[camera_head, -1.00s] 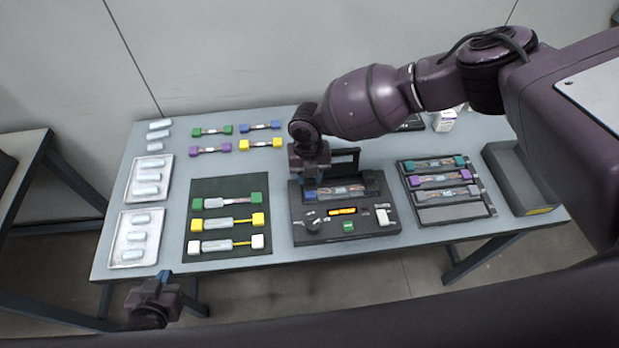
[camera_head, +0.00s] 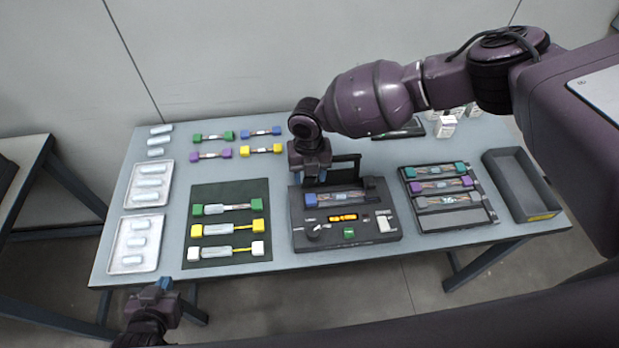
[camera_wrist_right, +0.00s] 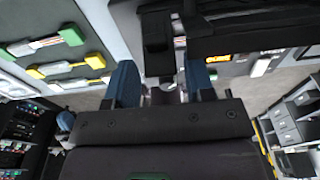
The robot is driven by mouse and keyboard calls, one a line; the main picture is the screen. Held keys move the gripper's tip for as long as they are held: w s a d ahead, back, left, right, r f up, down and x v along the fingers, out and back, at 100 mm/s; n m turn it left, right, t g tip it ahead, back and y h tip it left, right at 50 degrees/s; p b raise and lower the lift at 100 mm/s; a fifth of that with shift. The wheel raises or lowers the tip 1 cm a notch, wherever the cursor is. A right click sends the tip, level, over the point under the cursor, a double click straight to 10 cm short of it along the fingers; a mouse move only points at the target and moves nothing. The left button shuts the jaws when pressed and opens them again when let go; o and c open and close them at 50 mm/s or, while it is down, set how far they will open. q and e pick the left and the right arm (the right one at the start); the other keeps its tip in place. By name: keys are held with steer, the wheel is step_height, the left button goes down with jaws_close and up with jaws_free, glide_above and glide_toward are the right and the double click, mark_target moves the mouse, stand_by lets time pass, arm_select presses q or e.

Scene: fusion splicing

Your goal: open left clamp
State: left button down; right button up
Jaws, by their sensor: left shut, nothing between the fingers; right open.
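The black fusion splicer (camera_head: 300,236) stands at the middle of the table, its dark lid (camera_head: 347,166) raised at the back. A blue-ended fiber piece (camera_head: 338,196) lies across it. My right gripper (camera_head: 311,182) points down at the splicer's left rear, by the fiber's left end. In the right wrist view its blue fingertips (camera_wrist_right: 163,85) are apart, with a dark clamp-like part (camera_wrist_right: 157,45) and a small silvery knob between them. Whether they touch it I cannot tell. The left clamp is hidden by the gripper in the head view. My left gripper (camera_head: 164,284) is shut and empty, off the table's front edge.
Left of the splicer, a dark mat (camera_head: 230,187) holds green, yellow and white-ended fiber pieces. Two trays (camera_head: 158,222) stand at the far left. Right are a rack (camera_head: 455,217) of fiber pieces and an empty grey bin (camera_head: 513,184). Small boxes (camera_head: 446,126) stand behind.

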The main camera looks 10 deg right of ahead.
step_height(320, 180, up, 9)
steer(key=shift+w+f, duration=0.2)
steer(key=shift+w, duration=0.25)
stand_by(0.4)
